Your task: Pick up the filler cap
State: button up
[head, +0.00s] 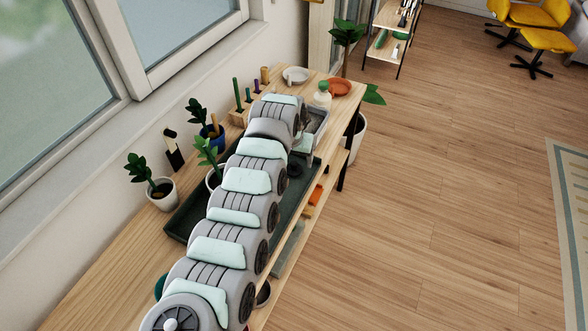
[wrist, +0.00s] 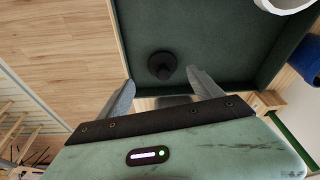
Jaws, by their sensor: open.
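The filler cap, a black round piece with a knob on a wider base (wrist: 162,66), sits on the floor of the dark green tray (wrist: 200,30) in the wrist view. In the head view my arm hides most of the gripper and tray.
Potted plants (head: 160,190) stand along the window side, with a pen block (head: 241,113) farther back. A white dish (head: 295,75), an orange bowl (head: 340,87) and a green-topped bottle (head: 322,95) stand at the bench's far end. Wooden floor (head: 430,200) lies open to the right.

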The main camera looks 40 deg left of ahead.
aim_at(294, 164)
jog(key=shift+a+b+x, duration=0.15)
jog(key=shift+b+x, duration=0.55)
jog(key=shift+x, duration=0.55)
jog(key=shift+a+b+x, duration=0.15)
jog(key=shift+b+x, duration=0.5)
jog(key=shift+x, duration=0.55)
jog(key=shift+c, duration=0.2)
